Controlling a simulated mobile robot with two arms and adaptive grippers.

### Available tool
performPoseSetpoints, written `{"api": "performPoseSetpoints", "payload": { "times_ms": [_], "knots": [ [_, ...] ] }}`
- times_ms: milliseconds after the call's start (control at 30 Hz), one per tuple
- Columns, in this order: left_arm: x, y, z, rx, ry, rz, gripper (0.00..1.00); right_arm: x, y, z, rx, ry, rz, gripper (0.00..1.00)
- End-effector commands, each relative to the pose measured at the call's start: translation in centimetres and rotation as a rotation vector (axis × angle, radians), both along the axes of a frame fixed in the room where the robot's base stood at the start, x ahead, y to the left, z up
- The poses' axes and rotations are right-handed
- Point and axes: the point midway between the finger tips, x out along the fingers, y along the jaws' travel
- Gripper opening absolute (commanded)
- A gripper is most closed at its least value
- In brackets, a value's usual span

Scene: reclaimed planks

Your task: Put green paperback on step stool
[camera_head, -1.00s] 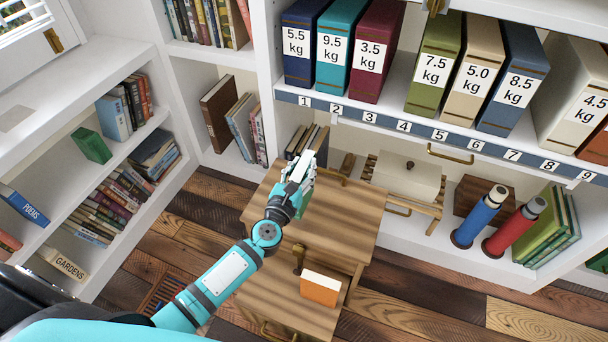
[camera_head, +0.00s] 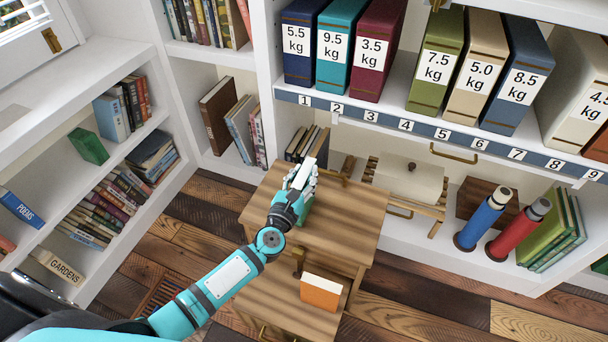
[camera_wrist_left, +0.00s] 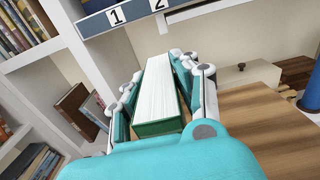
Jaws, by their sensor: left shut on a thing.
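My left gripper (camera_head: 303,184) is shut on the green paperback (camera_wrist_left: 160,90). In the left wrist view the book stands between the fingers with its white page edge up and its green cover below. In the head view its pale page edge (camera_head: 304,172) shows at the fingers. The wooden step stool (camera_head: 345,215) has a broad upper top, and the gripper and book are over its back left part. I cannot tell whether the book touches the wood. My right gripper is not in view.
Behind are a pale box (camera_head: 410,178), a blue bottle (camera_head: 482,220) and a red bottle (camera_head: 520,228). Another green book (camera_head: 88,146) lies on the left shelf. The right part of the stool's top is clear.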

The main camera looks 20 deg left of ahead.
Motion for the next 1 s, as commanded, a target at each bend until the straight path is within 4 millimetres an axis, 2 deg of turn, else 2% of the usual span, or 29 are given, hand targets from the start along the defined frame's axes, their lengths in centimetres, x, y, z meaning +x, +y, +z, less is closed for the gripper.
{"api": "performPoseSetpoints", "payload": {
  "times_ms": [167, 200, 333, 700, 767, 1000],
  "knots": [
    [0.0, 0.0, 0.0, 0.0, -0.003, 0.0, 0.0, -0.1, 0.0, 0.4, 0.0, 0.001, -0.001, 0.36],
    [0.0, 0.0, -0.1, 0.0, 0.0, 0.0, 0.34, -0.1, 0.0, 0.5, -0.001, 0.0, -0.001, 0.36],
    [0.0, 0.0, -0.1, 0.0, 0.0, 0.0, 0.51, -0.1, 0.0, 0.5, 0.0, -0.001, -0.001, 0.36],
    [0.0, 0.0, 0.1, 0.0, 0.0, 0.0, 0.52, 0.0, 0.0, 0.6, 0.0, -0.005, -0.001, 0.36],
    [0.0, 0.0, 0.3, 0.0, 0.0, 0.0, 0.52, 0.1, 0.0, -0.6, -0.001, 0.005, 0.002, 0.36],
    [-5.4, 0.1, 0.0, -0.001, 0.004, -0.001, 0.52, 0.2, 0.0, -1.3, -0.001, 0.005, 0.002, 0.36]
  ]
}}
